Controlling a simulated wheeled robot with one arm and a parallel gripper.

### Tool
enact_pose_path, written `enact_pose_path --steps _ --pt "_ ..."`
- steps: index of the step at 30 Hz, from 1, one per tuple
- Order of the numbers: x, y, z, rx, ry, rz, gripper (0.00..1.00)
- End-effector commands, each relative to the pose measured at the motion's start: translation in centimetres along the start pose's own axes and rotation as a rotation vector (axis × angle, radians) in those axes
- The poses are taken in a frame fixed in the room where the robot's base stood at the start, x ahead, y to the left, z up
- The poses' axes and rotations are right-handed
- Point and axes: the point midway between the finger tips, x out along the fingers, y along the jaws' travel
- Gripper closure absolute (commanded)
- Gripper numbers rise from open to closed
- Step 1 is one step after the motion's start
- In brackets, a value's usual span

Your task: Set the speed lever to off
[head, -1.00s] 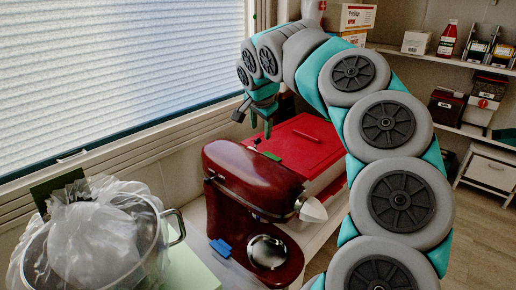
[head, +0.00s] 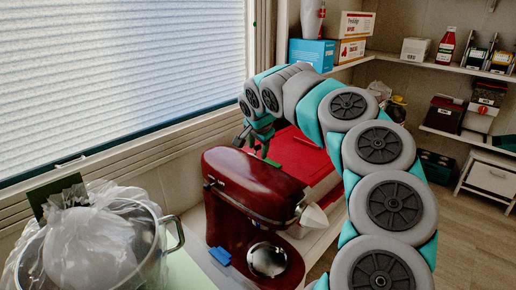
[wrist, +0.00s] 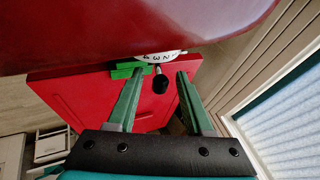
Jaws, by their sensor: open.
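The dark red stand mixer (head: 255,185) stands on the counter, with a silver bowl-like part (head: 267,260) on its base. In the wrist view its body (wrist: 130,30) fills the top, and a white numbered dial (wrist: 163,56) shows on its edge. The speed lever, with a black round knob (wrist: 160,85), sticks out by the dial. My gripper (wrist: 160,76) is open, with one finger on each side of the knob; I see no clear contact. In the head view my gripper (head: 252,147) is behind the mixer, and the lever is hidden.
A red box (head: 305,150) lies behind the mixer. A pot (head: 160,245) holding a clear plastic bag stands at the left. A window blind (head: 110,80) runs along the left wall. Shelves with boxes (head: 415,48) are at the back right.

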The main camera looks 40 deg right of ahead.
Motion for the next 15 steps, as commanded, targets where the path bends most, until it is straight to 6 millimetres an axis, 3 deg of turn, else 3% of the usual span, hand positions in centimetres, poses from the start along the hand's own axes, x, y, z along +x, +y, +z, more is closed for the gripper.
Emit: enact_pose_path --steps 4,15 --pt "-0.01 -0.01 0.0 0.0 0.0 0.0 0.49" --pt "-0.01 -0.01 0.0 0.0 0.0 0.0 0.9"
